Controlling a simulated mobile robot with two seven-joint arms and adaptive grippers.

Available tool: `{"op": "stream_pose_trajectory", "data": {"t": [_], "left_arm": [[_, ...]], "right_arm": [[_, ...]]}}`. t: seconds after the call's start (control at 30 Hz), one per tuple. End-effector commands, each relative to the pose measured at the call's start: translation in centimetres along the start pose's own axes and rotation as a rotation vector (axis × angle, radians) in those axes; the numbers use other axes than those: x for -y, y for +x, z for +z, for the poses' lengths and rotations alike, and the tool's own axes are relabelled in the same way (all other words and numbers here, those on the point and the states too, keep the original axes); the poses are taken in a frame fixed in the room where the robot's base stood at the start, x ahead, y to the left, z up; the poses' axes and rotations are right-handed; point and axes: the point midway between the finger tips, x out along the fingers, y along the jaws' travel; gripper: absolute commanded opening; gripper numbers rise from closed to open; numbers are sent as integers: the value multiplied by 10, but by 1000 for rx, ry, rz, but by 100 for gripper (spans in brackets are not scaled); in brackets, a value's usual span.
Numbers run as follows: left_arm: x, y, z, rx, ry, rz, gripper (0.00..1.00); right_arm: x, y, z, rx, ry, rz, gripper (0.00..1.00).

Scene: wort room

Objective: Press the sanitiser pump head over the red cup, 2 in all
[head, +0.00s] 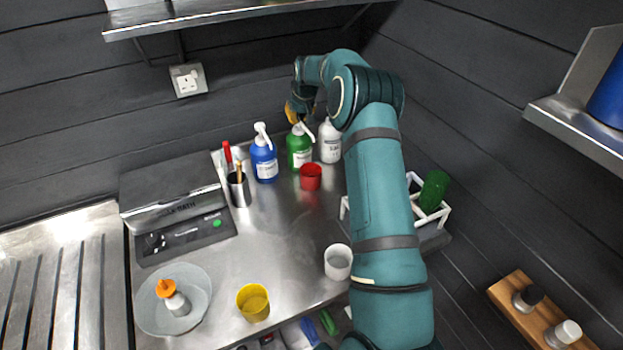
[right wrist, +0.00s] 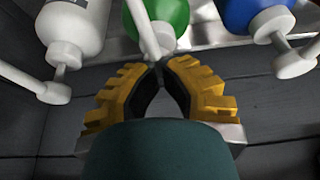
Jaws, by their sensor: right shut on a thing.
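A green bottle (head: 299,149) with a white pump head (head: 302,128) stands at the back of the steel bench, between a blue pump bottle (head: 264,161) and a white bottle (head: 329,143). The red cup (head: 311,177) stands just in front of the green bottle, below its spout. My right gripper (head: 295,113) is at the top of the green bottle. In the right wrist view, its yellow fingers (right wrist: 160,66) come together at the white pump head (right wrist: 148,35) of the green bottle (right wrist: 170,22). My left gripper is not in view. The bottle labels are too small to read.
A white cup (head: 338,262) and a yellow cup (head: 253,303) stand at the front. A grey dish (head: 145,310) holds an orange-topped bottle. A water bath (head: 178,215) and a tool pot (head: 239,190) stand left. A white rack (head: 445,213) is on the right; a shelf (head: 230,15) hangs above.

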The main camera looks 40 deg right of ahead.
Motion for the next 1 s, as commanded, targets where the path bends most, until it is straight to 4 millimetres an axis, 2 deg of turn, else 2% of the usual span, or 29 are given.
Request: {"op": "stream_pose_trajectory", "data": {"t": [0.33,0.8,1.0], "left_arm": [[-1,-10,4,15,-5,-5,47],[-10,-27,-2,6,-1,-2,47],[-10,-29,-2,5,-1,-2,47]], "right_arm": [[0,-15,-6,4,0,1,0],[0,-40,-17,2,0,0,0],[0,-43,-18,1,0,0,0]]}}
